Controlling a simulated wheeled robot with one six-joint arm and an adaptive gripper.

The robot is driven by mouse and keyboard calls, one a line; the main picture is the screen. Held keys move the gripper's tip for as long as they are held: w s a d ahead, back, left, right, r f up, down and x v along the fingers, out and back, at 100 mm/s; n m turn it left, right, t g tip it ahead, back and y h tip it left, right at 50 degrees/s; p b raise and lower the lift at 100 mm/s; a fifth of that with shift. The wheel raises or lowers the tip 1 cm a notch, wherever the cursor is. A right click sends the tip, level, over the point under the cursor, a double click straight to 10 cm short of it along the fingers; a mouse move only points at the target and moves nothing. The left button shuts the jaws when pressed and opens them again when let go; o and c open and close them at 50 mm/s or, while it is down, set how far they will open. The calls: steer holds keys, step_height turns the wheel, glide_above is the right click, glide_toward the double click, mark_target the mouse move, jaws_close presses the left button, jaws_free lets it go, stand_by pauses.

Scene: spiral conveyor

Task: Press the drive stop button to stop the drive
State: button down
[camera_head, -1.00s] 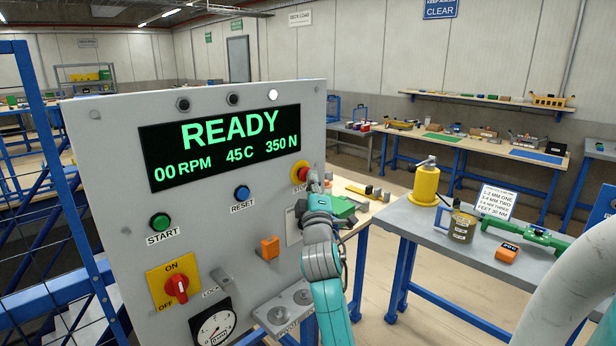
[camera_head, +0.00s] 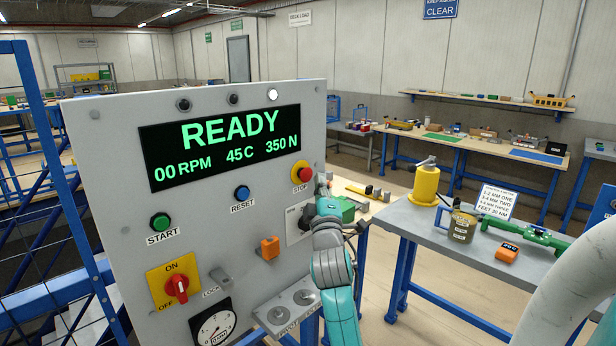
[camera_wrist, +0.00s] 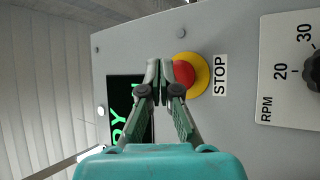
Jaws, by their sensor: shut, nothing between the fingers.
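The stop button, a red mushroom on a yellow ring (camera_head: 301,172), sits at the right of the grey control panel (camera_head: 110,150), with a STOP label under it. In the wrist view the stop button (camera_wrist: 190,74) is right behind and beside my fingertips, with the STOP label to its right. My gripper (camera_wrist: 159,68) is shut and empty, its tips overlapping the button's left edge in that view. In the head view my gripper (camera_head: 323,186) is to the right of and slightly below the button, clear of it. The display (camera_head: 220,145) reads READY, 00 RPM, 45 C, 350 N.
The panel also carries a green start button (camera_head: 160,221), a blue reset button (camera_head: 242,193), a red on/off switch (camera_head: 177,287) and an orange lock piece (camera_head: 270,247). An RPM dial (camera_wrist: 312,68) is at the wrist view's right. A workbench (camera_head: 470,250) stands to the right.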

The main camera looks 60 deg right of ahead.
steer(key=s, duration=0.2)
steer(key=s+a, duration=0.1)
steer(key=s, duration=0.1)
stand_by(1.0)
steer(key=s+a+f+t+y, duration=0.3)
steer(key=a+f+y, duration=0.7)
steer(key=a+f, duration=1.65)
steer(key=s+a+f+m+y, duration=0.2)
steer(key=s+a+f+y, duration=0.4)
steer(key=s+a, duration=0.65)
steer(key=s+a+g+y, duration=0.1)
steer(key=s+a, duration=0.1)
steer(key=s, duration=0.4)
steer(key=s+a+f+m+g+y, duration=0.1)
steer(key=s+a, duration=0.1)
steer(key=s, duration=0.5)
steer(key=shift+a+m, duration=0.3)
steer(key=shift+a, duration=0.1)
